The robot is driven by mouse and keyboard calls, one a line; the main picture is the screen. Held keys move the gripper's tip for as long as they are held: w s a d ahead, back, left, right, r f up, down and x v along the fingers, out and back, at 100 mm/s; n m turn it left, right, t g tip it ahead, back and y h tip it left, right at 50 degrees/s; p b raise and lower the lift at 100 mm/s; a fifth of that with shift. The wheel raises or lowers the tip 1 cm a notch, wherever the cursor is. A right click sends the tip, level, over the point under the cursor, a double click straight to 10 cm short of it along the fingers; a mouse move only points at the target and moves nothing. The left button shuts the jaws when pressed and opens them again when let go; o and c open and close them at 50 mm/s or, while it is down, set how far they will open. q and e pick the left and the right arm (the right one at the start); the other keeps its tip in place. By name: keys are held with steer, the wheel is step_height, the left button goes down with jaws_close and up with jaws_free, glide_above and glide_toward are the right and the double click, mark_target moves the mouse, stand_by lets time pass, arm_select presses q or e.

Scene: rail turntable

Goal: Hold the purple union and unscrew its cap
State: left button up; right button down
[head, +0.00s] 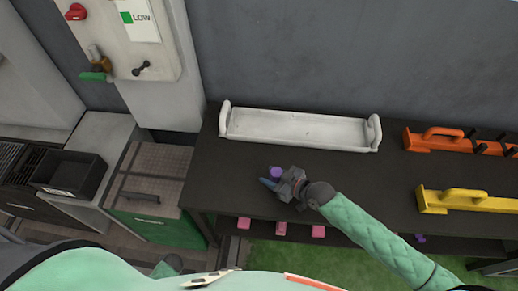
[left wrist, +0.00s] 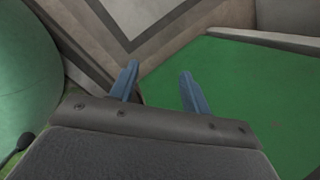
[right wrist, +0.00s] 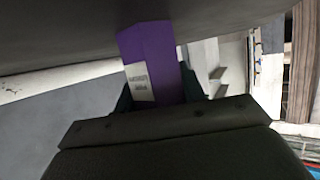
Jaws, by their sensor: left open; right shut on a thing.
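The purple union (head: 277,172) is at the dark bench top, left of its middle, below the white tray in the head view. My right gripper (head: 270,184) is shut on it. In the right wrist view the union (right wrist: 150,60) is a purple block with a white printed label, between the fingers. Its cap cannot be made out apart from the body. My left gripper (left wrist: 158,85) is open and empty in the left wrist view, low over green and tiled surfaces, away from the union.
A white tray (head: 300,142) lies at the back of the dark bench (head: 235,165). Orange (head: 425,143) and yellow (head: 432,208) racks stand to the right. Several pink blocks (head: 281,228) are on the lower shelf. A green cabinet (head: 160,228) and black bin (head: 78,172) are at left.

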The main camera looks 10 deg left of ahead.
arm_select(q)
steer(key=w+a+r+m+y, duration=0.2)
steer(key=a+r+m+y, duration=0.1)
steer(key=a+r, duration=0.55)
steer(key=w+a+r+m+y, duration=0.25)
steer(key=a+r, duration=0.35)
steer(key=a, duration=0.5)
steer(key=w+a+r+m+y, duration=0.1)
steer(key=w+a+r, duration=0.15)
steer(key=r, duration=0.45)
steer(key=w+a+r+m+y, duration=0.1)
steer(key=w+a+r, duration=0.1)
steer(key=w+r, duration=0.3)
steer(key=w+a+r+m+y, duration=0.1)
steer(key=w+a+r, duration=0.15)
steer(key=r, duration=0.55)
steer(key=w+d+r+n+h, duration=0.1)
steer(key=w+d+h, duration=0.3)
steer(key=d, duration=0.5)
steer(key=w+d+r+h, duration=0.1)
steer(key=w+d+h, duration=0.1)
steer(key=w+d, duration=0.6)
steer(key=m+h, duration=0.2)
steer(key=h, duration=0.9)
glide_toward(273, 172)
steer(key=shift+g, duration=0.3)
steer(key=x, duration=0.9)
steer(key=shift+w+d+f, duration=0.15)
steer(key=shift+w+f, duration=0.05)
steer(key=shift+w, duration=0.15)
